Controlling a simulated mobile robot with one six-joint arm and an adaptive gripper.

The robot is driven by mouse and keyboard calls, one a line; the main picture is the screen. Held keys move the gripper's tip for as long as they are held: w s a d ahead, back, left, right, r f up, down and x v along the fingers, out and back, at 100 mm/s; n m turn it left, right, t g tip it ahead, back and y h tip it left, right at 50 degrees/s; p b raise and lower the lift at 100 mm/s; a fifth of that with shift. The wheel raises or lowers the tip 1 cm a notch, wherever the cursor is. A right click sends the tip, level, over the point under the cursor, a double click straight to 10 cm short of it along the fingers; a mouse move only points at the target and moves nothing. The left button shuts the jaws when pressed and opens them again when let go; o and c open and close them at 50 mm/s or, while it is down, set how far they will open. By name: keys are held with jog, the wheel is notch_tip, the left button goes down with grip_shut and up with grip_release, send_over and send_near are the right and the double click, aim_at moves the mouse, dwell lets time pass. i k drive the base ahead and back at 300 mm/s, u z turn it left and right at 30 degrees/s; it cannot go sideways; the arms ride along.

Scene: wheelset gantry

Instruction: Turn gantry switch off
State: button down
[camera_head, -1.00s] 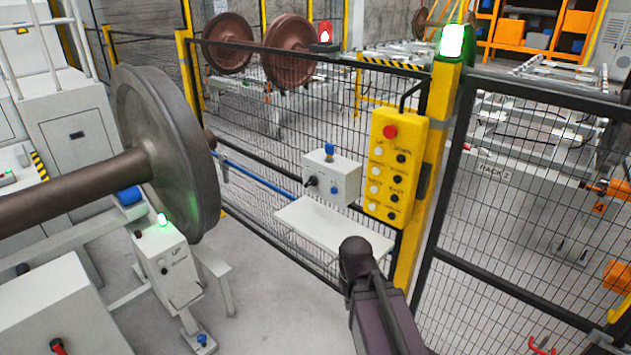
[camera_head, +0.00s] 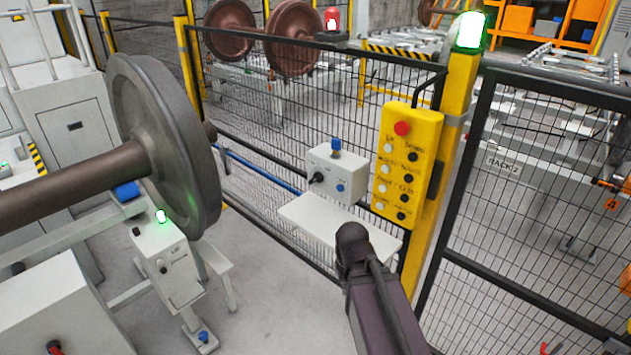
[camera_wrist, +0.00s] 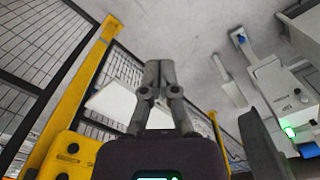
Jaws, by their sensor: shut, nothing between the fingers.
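A grey control box (camera_head: 350,170) is mounted at the fence above a white shelf (camera_head: 318,219). It has a black rotary switch (camera_head: 317,177) on its front, a blue round control (camera_head: 340,187) beside it and a blue-topped part on top. A yellow button panel (camera_head: 407,160) with a red button on top hangs to its right; its lower part shows in the wrist view (camera_wrist: 64,160). My gripper (camera_wrist: 159,68) is shut and empty, over the floor in the wrist view. In the head view my dark arm rises in front of the shelf, apart from the switches; the fingers are not clear there.
A large wheelset (camera_head: 165,140) stands at left, with a grey pedestal box (camera_head: 165,255) and its green lamp before it. A mesh fence (camera_head: 265,120) and a yellow post (camera_head: 440,190) with a green light bound the right. Grey floor between is clear.

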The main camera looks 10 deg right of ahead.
aim_at(316, 179)
jog(key=z, duration=0.25)
jog(key=i, duration=0.95)
jog(key=u, duration=0.35)
